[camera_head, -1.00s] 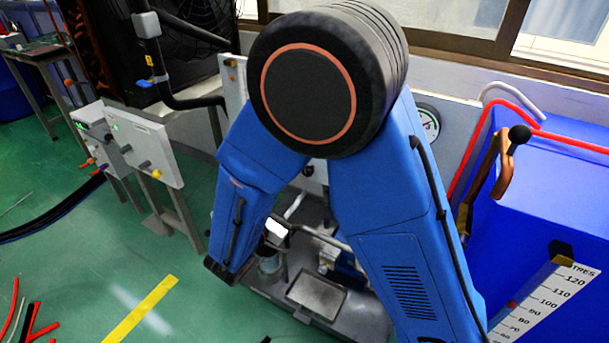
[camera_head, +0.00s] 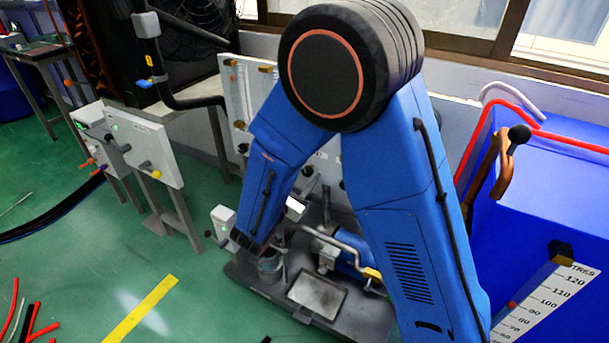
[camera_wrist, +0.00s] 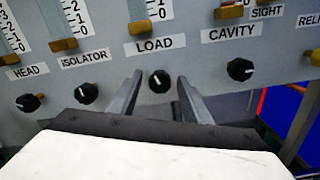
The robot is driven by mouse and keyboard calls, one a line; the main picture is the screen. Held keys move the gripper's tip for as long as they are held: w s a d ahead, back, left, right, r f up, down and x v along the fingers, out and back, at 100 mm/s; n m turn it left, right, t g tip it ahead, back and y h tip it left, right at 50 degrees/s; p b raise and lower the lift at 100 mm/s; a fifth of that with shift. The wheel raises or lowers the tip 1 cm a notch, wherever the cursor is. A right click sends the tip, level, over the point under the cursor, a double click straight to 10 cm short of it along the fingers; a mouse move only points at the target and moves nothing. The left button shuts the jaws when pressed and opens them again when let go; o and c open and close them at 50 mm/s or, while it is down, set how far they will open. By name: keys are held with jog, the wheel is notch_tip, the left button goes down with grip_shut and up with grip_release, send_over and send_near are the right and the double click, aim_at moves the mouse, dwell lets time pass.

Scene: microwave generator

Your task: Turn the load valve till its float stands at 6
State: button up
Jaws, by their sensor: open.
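In the wrist view the black load valve knob (camera_wrist: 159,82) sits on the grey panel under the LOAD label (camera_wrist: 155,46). Its white mark points roughly upward. Above the label, the brass load float (camera_wrist: 139,27) stands at the bottom of its scale (camera_wrist: 158,10), near 0; the upper scale, including 6, is out of frame. My gripper (camera_wrist: 160,77) is open, with one finger on each side of the knob in the picture. Whether the fingers touch it I cannot tell. In the head view my arm hides the gripper and this knob.
The isolator knob (camera_wrist: 87,93) and head knob (camera_wrist: 28,103) are to the left, the cavity knob (camera_wrist: 240,69) to the right. In the head view, a pump base (camera_head: 345,320) stands below and a blue tank (camera_head: 550,200) to the right.

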jog(key=c, duration=1.1)
jog(key=shift+n, duration=0.4)
jog(key=o, duration=1.1)
jog(key=v, duration=1.7)
jog(key=shift+s, duration=0.25)
